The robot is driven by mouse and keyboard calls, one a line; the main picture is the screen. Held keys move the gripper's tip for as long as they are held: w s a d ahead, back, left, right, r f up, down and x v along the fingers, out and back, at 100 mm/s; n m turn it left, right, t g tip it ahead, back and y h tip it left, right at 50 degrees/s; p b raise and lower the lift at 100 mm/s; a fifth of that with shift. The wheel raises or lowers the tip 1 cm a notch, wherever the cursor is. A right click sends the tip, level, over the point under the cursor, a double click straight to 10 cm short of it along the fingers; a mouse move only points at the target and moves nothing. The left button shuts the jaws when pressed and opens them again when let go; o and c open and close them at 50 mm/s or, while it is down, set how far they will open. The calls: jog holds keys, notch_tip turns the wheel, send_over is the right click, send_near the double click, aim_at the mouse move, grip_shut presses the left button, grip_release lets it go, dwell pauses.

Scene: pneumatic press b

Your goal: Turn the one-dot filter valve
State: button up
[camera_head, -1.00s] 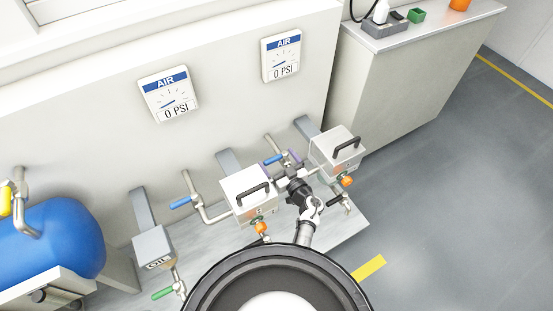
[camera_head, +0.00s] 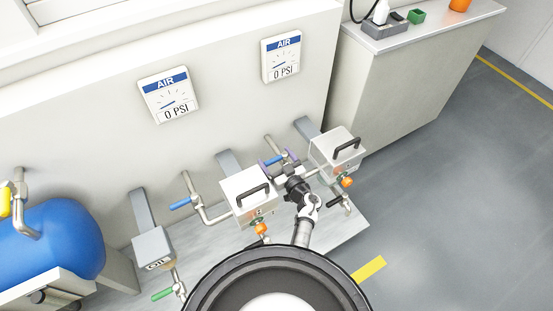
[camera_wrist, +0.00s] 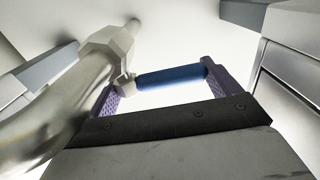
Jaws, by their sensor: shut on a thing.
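My gripper (camera_head: 278,160) reaches between two grey filter boxes, the left one (camera_head: 247,192) and the right one (camera_head: 337,152). Each has a dark handle on top and an orange knob below. Dot marks are too small to read. In the wrist view my gripper (camera_wrist: 158,88) has its purple fingers at the two ends of a blue valve handle (camera_wrist: 172,78), shut on it lengthwise. The handle's pale pipe (camera_wrist: 75,85) runs along the left. In the head view the handle is partly hidden by my gripper.
Another blue-handled valve (camera_head: 181,203) is left of the left filter box. An oil box (camera_head: 153,246) with a green-handled valve and a blue tank (camera_head: 60,240) stand further left. Two wall gauges (camera_head: 167,95) (camera_head: 281,57) read 0 PSI. Floor at right is clear.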

jog(key=shift+s+d+r+n+g+y+p, duration=0.1)
jog(key=shift+d+r+n+g+y+p, duration=0.1)
jog(key=shift+n+g+y+p, duration=0.4)
jog(key=y, duration=0.1)
jog(key=n+g+y, duration=0.1)
jog(key=n+g, duration=0.1)
jog(key=shift+s+d+f+y, duration=0.2)
jog(key=shift+d+y, duration=0.05)
jog(key=shift+y, duration=0.15)
jog(key=shift+s+n+g+y+b, duration=0.2)
jog(key=shift+n+g+y+b, duration=0.2)
jog(key=shift+n+g+y, duration=0.25)
jog(key=o, duration=1.1)
jog(key=shift+o, duration=0.2)
notch_tip(320, 180, up, 20)
jog(key=p, duration=0.3)
jog(key=shift+p, duration=0.35)
